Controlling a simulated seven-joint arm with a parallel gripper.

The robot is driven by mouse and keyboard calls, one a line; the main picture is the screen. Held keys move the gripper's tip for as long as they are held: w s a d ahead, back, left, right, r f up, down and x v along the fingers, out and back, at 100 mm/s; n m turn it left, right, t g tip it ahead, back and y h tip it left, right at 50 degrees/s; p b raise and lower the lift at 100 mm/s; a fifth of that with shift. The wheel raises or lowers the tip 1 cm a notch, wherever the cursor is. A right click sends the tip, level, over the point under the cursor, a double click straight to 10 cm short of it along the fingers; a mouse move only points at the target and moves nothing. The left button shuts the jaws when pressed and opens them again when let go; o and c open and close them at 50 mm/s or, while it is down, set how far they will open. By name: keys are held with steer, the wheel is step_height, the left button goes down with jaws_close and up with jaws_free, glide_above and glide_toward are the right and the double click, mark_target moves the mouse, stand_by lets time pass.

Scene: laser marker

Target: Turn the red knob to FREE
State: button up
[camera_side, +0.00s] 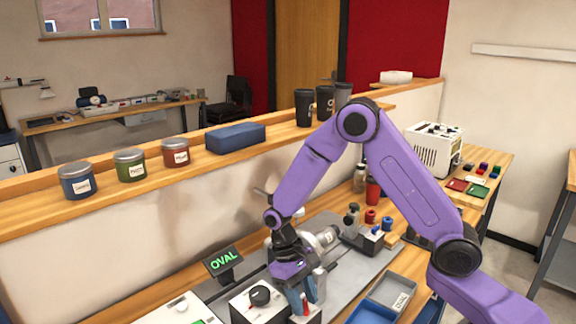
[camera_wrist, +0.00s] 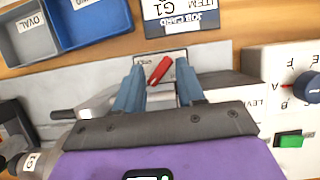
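The red knob (camera_wrist: 160,70) shows in the wrist view as a slanted red bar on a pale plate, between my two fingertips. Its labels are too small or hidden to read. My gripper (camera_wrist: 160,84) has blue fingers that stand apart, with a gap on each side of the knob, so it is open. In the side view my gripper (camera_side: 302,296) points down over the front of the machine, and a bit of the red knob (camera_side: 305,304) shows by the fingers. I cannot tell whether the fingertips reach down around the knob.
A white box with a black knob (camera_side: 260,295) stands left of my gripper. Grey and blue trays (camera_side: 392,291) lie to the right. In the wrist view a panel with a blue knob (camera_wrist: 307,86) and green switch (camera_wrist: 289,139) is at right.

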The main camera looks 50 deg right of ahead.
steer(key=v, duration=1.7)
steer(key=s+d+f+n+t, duration=0.15)
steer(key=s+n, duration=0.45)
steer(key=s, duration=0.8)
steer(key=s+d+n+t, duration=0.25)
steer(key=s+n, duration=0.35)
steer(key=s, duration=0.7)
steer(key=w+a+r+m+t, duration=0.1)
steer(key=w+a+r+m, duration=0.15)
steer(key=w, duration=0.55)
steer(key=w+a+r+m+t, duration=0.1)
steer(key=w+r+m, duration=0.25)
steer(key=w, duration=0.35)
steer(key=w+d+r+m+t, duration=0.1)
steer(key=w+d+r+m, duration=0.1)
steer(key=w, duration=0.6)
steer(key=w+d+r+m+t, duration=0.1)
steer(key=w+d+r+m, duration=0.2)
steer(key=w+r, duration=0.2)
steer(key=shift+w+d+m, duration=0.3)
steer(key=shift+w+d, duration=0.05)
steer(key=shift+w, duration=1.3)
